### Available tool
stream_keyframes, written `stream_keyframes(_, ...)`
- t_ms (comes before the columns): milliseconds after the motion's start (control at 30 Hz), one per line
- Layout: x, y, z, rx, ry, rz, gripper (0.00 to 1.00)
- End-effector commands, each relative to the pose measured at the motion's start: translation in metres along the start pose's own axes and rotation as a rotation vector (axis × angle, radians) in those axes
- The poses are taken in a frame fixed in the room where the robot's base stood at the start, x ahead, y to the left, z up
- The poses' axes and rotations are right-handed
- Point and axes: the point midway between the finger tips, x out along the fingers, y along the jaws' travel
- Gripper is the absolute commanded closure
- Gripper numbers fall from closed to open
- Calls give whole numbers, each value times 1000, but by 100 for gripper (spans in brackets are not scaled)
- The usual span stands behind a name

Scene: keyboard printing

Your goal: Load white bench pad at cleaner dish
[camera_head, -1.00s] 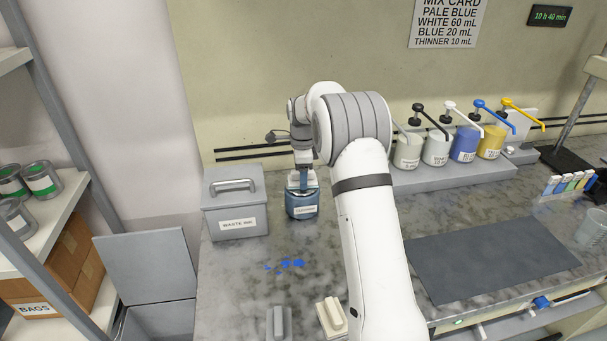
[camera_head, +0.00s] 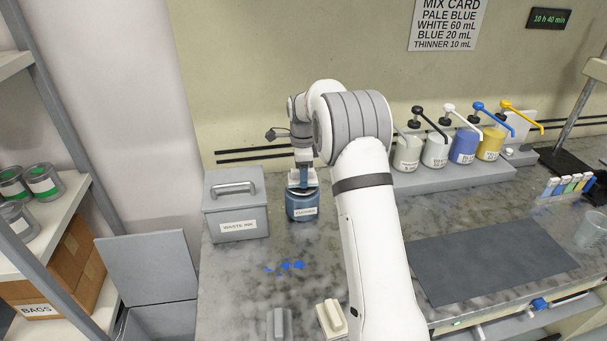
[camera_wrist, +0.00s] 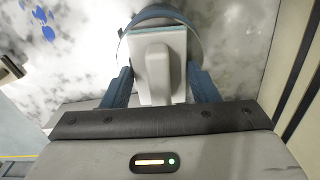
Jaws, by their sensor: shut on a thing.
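My gripper (camera_head: 302,164) is shut on the white bench pad (camera_wrist: 160,50), gripping its raised handle between blue fingers in the wrist view. The pad has a pale blue edge underneath and shows in the head view (camera_head: 302,178) at the mouth of the cleaner dish. The cleaner dish (camera_head: 302,209) is a blue round pot standing on the bench beside the waste box. Its rim shows behind the pad in the wrist view (camera_wrist: 193,20). Whether the pad touches the liquid is hidden.
A grey waste ink box (camera_head: 237,224) stands left of the dish. Blue spots (camera_head: 286,266) lie on the bench in front. A grey pad (camera_head: 279,323) and a cream pad (camera_head: 331,318) sit at the front edge. Pump pots (camera_head: 436,150) stand right of my arm.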

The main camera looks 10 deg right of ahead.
Motion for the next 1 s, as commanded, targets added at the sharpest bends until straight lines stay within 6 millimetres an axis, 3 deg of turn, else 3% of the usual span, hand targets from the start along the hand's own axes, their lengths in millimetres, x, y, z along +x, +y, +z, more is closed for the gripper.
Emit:
stream_keyframes(567,-50,0,0,0,0,-3,64)
stream_keyframes(1000,-52,0,0,0,0,-2,64)
